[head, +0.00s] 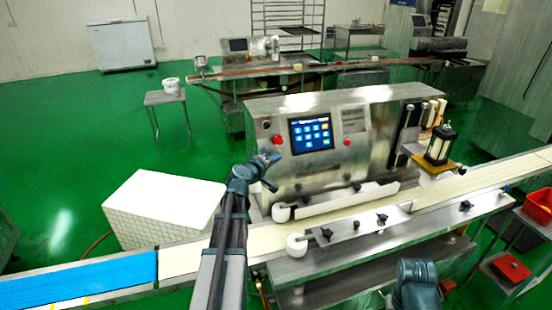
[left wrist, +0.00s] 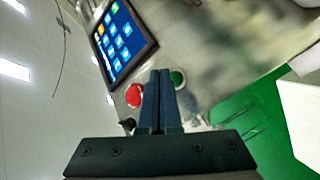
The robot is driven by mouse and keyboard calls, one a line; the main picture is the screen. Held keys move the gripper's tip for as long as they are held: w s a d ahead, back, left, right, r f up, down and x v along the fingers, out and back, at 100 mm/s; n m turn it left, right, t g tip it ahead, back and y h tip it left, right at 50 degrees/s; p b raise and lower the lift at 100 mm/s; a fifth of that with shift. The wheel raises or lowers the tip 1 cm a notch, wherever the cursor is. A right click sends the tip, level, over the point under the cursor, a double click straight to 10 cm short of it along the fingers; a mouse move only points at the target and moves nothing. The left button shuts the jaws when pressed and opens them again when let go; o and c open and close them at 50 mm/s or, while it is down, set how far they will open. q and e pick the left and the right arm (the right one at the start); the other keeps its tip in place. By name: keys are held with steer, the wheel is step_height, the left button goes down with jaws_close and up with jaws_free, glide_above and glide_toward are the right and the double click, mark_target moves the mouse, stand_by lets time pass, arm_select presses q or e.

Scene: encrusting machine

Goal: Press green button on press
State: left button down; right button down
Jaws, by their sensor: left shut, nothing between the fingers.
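The press is a steel encrusting machine (head: 345,165) with a blue touchscreen (head: 311,132) on its front; the screen also shows in the left wrist view (left wrist: 121,40). The green button (left wrist: 178,78) is on the panel just right of my left fingertips in the left wrist view. A red button (left wrist: 134,95) is on their left. In the head view the red button (head: 277,139) is just above my left gripper (head: 273,163), and the green button appears hidden behind that gripper. My left gripper is shut and empty, its tips close to the panel; contact cannot be told.
A black knob (head: 266,125) is above the red button. A conveyor belt (head: 470,182) runs along the machine's front, with a white roller (head: 296,244) near my left arm. A white block (head: 160,208) stands at left. My right arm shows at the bottom edge.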

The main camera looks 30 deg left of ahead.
arm_select(q)
steer(key=shift+w+a+f, duration=0.2)
steer(key=shift+w+a, duration=0.1)
steer(key=shift+w+a+f+b, duration=0.15)
steer(key=shift+w+a+b, duration=0.1)
steer(key=shift+b, duration=0.15)
stand_by(0.9)
stand_by(0.3)
steer(key=shift+s+d+r+p, duration=0.35)
steer(key=shift+s+d+p, duration=0.05)
steer(key=shift+s+d, duration=0.15)
steer(key=s+d+r+p, duration=0.2)
steer(key=d, duration=0.1)
steer(key=shift+s+d+r, duration=0.15)
steer(key=shift+s+d, duration=0.05)
steer(key=shift+s, duration=0.2)
stand_by(0.9)
